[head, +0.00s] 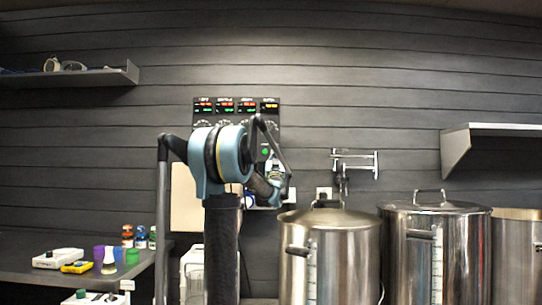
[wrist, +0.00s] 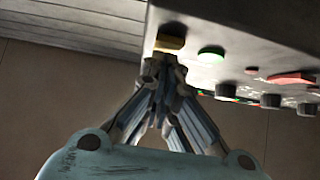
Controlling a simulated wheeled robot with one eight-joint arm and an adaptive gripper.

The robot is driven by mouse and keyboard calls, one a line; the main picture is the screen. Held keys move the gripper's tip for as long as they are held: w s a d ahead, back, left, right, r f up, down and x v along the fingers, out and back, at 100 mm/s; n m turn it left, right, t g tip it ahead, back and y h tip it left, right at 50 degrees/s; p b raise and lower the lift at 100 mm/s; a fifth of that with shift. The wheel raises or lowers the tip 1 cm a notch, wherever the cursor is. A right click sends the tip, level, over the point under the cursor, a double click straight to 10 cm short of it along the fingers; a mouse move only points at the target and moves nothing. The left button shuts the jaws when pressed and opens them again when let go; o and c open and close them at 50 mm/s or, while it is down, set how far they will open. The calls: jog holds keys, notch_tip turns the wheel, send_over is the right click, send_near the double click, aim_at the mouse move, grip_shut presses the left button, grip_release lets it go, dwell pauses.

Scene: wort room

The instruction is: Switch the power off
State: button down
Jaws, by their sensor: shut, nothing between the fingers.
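The control panel (head: 237,118) is a dark box on the back wall with red and green displays, partly hidden by my arm. A green button (head: 266,152) shows on it. In the wrist view the panel (wrist: 232,30) is tilted, with a dark knob or switch on a yellow base (wrist: 170,40) near its corner and the green button (wrist: 211,55) beside it. My gripper (wrist: 163,68) is shut and empty, its fingertips right at the yellow-based switch. I cannot tell whether they touch it. In the head view my gripper (head: 276,176) is in front of the panel's lower right.
Several black knobs (wrist: 270,100) and a red part (wrist: 292,78) sit farther along the panel. Steel kettles (head: 330,245) stand at right below a wall-mounted bracket (head: 355,163). A side table (head: 40,272) with small items is at left. Shelves (head: 70,78) are on the wall.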

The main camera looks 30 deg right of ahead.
jog(key=s+a+f, duration=0.5)
jog(key=s, duration=0.5)
jog(key=shift+a+f, duration=0.35)
jog(key=shift+f, duration=0.05)
jog(key=shift+s, duration=0.2)
